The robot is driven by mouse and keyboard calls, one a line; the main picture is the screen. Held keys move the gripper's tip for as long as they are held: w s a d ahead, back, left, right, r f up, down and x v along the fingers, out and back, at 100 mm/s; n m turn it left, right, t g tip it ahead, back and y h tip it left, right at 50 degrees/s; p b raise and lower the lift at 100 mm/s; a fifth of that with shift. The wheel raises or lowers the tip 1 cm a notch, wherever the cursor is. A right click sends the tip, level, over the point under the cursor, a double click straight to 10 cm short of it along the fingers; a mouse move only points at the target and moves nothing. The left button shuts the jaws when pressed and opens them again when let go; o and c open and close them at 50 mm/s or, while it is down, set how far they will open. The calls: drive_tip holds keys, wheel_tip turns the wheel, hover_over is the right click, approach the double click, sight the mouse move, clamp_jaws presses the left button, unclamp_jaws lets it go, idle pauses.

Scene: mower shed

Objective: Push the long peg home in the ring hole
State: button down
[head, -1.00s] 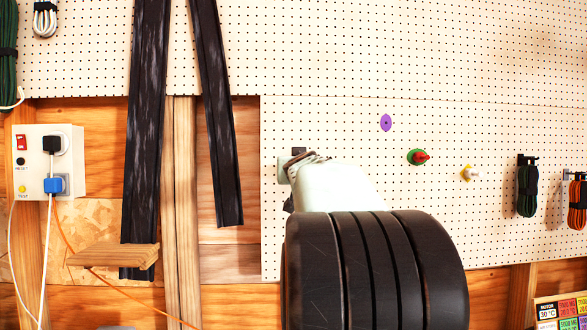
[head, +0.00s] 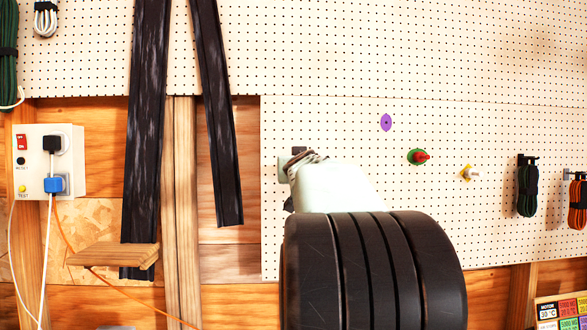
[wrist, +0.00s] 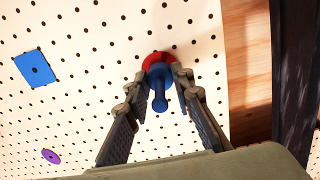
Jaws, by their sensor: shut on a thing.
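A blue peg (wrist: 159,103) with a rounded near end shows in the wrist view between the fingers of my gripper (wrist: 163,76). The fingers are shut on it. Its far end meets a red ring (wrist: 157,59) on the white pegboard, and the hole there is hidden by the peg and fingers. I cannot tell how deep the peg sits. In the head view my arm covers most of this spot, and neither the peg nor the red ring can be made out.
The pegboard (head: 430,80) also bears a purple disc (head: 386,122), a green disc with a red peg (head: 419,157), a pale knob (head: 467,173) and hanging cord bundles (head: 527,190). A blue square (wrist: 37,68) shows in the wrist view. Dark rails (head: 148,120) hang left of my arm.

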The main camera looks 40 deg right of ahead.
drive_tip(key=shift+w+d, duration=0.3)
drive_tip(key=shift+w, duration=0.25)
idle(0.4)
drive_tip(key=c, duration=1.6)
unclamp_jaws()
drive_tip(key=shift+s, duration=0.1)
drive_tip(key=shift+s+a, duration=0.1)
drive_tip(key=shift+s, duration=0.35)
drive_tip(key=shift+v, duration=3.25)
drive_tip(key=shift+a, duration=0.1)
